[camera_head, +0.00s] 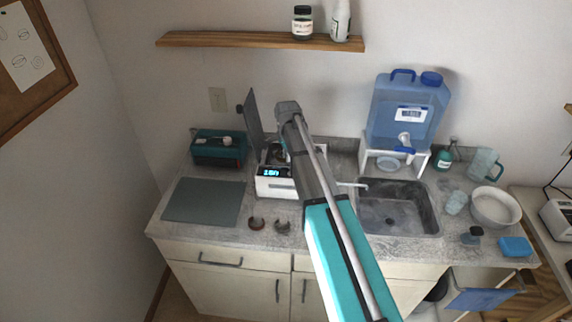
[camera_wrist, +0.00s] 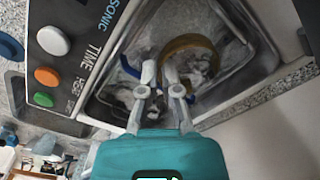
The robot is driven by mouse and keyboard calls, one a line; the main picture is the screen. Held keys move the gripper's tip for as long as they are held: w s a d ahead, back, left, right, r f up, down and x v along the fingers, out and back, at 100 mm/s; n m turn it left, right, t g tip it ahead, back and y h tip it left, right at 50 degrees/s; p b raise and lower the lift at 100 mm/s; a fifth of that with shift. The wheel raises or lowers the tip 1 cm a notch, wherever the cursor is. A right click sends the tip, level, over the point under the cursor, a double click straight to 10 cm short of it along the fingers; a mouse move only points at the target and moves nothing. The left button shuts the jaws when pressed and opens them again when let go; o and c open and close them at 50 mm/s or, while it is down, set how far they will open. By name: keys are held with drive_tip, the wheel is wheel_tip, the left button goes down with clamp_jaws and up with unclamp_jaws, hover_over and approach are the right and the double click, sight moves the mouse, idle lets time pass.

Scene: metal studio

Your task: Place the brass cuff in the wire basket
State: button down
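The brass cuff (camera_wrist: 190,42), an open golden-brown band, shows in the wrist view over the tank of the ultrasonic cleaner (camera_wrist: 75,45). Whether the cuff touches anything below is unclear.
The cleaner's lid (camera_head: 254,122) stands raised at the back. Two other cuffs, one brown (camera_head: 256,224) and one greyish (camera_head: 282,228), lie on the counter in front. A grey mat (camera_head: 204,201) and a teal box (camera_head: 217,152) are left; the sink (camera_head: 398,210) is right.

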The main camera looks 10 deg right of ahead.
sight(285, 164)
drive_tip(key=shift+f, duration=0.1)
drive_tip(key=shift+w+a+f+b, duration=0.2)
drive_tip(key=shift+w+f+b, duration=0.25)
drive_tip(key=shift+f+b, duration=0.35)
drive_tip(key=shift+s+f+b, duration=0.1)
drive_tip(key=shift+f+b, duration=1.05)
drive_tip(key=shift+b, duration=0.1)
drive_tip(key=shift+f, duration=0.2)
drive_tip(key=c, duration=1.1)
unclamp_jaws()
drive_tip(key=shift+r, duration=0.1)
drive_tip(key=shift+r, duration=0.2)
wheel_tip(285, 164, up, 12)
drive_tip(key=p, duration=1.2)
